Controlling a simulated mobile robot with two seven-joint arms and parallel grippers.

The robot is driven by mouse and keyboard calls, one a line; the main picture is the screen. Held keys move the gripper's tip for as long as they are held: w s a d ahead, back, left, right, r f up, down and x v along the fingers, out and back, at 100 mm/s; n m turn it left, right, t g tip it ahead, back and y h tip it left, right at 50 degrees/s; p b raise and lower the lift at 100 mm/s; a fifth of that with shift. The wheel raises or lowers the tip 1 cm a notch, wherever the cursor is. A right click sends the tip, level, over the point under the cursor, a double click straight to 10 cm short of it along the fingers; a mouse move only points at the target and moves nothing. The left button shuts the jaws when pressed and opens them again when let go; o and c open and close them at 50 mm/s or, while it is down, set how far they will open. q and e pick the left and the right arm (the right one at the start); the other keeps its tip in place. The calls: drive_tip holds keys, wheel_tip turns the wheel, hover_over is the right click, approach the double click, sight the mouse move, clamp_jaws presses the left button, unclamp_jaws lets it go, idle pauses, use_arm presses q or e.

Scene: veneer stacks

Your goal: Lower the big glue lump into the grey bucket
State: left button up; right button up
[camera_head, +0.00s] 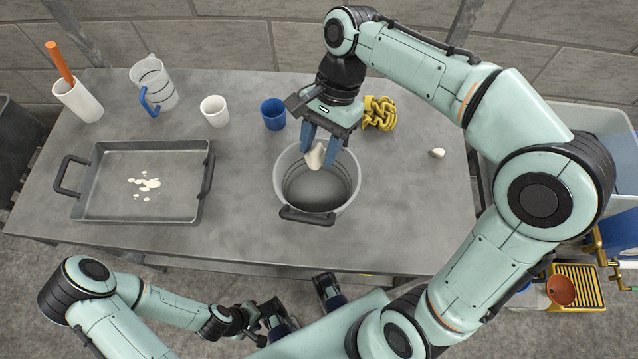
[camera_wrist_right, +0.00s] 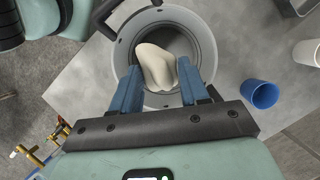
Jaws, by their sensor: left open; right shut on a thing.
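The big glue lump (camera_head: 315,158) is cream-coloured and rounded. My right gripper (camera_head: 319,149) is shut on it, with the blue fingers on its two sides. The lump is over the mouth of the grey bucket (camera_head: 346,195); how far it is above the bottom I cannot tell. In the right wrist view the lump (camera_wrist_right: 157,68) shows between the fingers (camera_wrist_right: 158,88), inside the outline of the bucket's rim (camera_wrist_right: 209,42). The bucket stands upright on the table with a dark handle at its front. My left gripper (camera_head: 304,308) is open and empty, in front of the table's near edge.
A grey tray (camera_head: 105,205) with pale splashes lies left. Behind stand a white cup (camera_head: 214,111), a blue cup (camera_head: 273,114), a jug (camera_head: 155,82) and a white holder (camera_head: 78,102). Yellow gloves (camera_head: 380,113) lie behind the bucket. A small pale lump (camera_head: 437,153) lies right.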

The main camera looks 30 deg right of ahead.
drive_tip(key=shift+f+b, duration=0.45)
drive_tip(key=shift+f, duration=0.45)
drive_tip(key=shift+f+b, duration=0.75)
drive_tip(key=shift+f, duration=0.5)
use_arm(q)
drive_tip(key=shift+t, duration=0.4)
drive_tip(key=shift+w+f+b, duration=0.25)
drive_tip(key=shift+f+b, duration=0.45)
drive_tip(key=shift+f, duration=0.25)
drive_tip(key=shift+w+f+b, duration=0.2)
drive_tip(key=shift+f+b, duration=0.45)
drive_tip(key=shift+f, duration=0.25)
drive_tip(key=shift+w+f+b, duration=0.25)
drive_tip(key=shift+f+b, duration=0.45)
drive_tip(key=shift+f, duration=0.25)
use_arm(e)
hover_over(320, 192)
drive_tip(key=shift+f, duration=3.85)
use_arm(q)
drive_tip(key=shift+f+b, duration=0.65)
drive_tip(key=shift+f, duration=0.05)
use_arm(e)
drive_tip(key=shift+f, duration=1.25)
drive_tip(key=shift+a, duration=0.1)
drive_tip(key=o, duration=1.2)
drive_tip(key=shift+c, duration=0.2)
